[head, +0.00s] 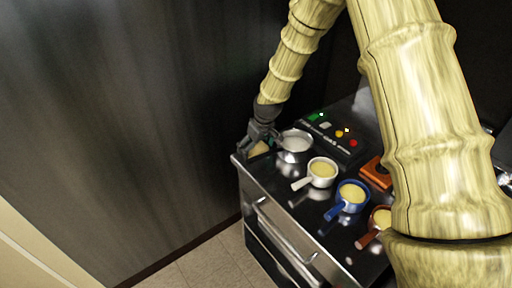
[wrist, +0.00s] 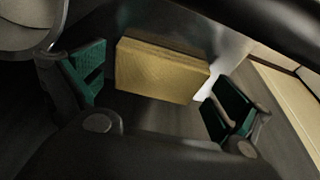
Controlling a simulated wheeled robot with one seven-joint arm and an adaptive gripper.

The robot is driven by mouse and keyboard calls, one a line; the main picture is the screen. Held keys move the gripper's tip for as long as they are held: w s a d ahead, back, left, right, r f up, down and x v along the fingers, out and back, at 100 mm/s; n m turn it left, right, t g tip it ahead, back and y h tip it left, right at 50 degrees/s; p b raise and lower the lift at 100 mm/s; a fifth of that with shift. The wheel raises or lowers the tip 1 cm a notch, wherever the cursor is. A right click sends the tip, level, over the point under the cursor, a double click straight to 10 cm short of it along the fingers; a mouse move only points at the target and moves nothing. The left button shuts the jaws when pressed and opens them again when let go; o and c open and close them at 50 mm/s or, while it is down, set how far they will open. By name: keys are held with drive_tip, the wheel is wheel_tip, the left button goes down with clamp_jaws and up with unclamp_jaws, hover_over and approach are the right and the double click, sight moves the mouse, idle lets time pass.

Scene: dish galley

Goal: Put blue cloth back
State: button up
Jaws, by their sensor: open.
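I see no blue cloth in either view. My gripper (head: 262,138) is at the left back corner of the steel counter, beside a grey pan. In the wrist view my gripper (wrist: 156,88) is open, its green-padded fingers apart. A yellow block (wrist: 160,72), perhaps a sponge or folded cloth, lies between and beyond the fingers, with a gap visible on the right. In the head view the yellow block (head: 258,149) shows small beneath the fingers, partly hidden by them.
The grey pan (head: 296,143) stands close to my gripper. A white pan (head: 321,172), a blue pan (head: 350,195) and a red-brown pan (head: 380,218) run along the steel counter (head: 297,207). An orange block (head: 375,173) and a button panel (head: 333,136) are behind. My arm hides the right side.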

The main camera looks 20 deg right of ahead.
drive_tip(key=shift+r, duration=0.15)
drive_tip(key=b+v, duration=0.3)
drive_tip(key=v, duration=0.9)
idle(0.3)
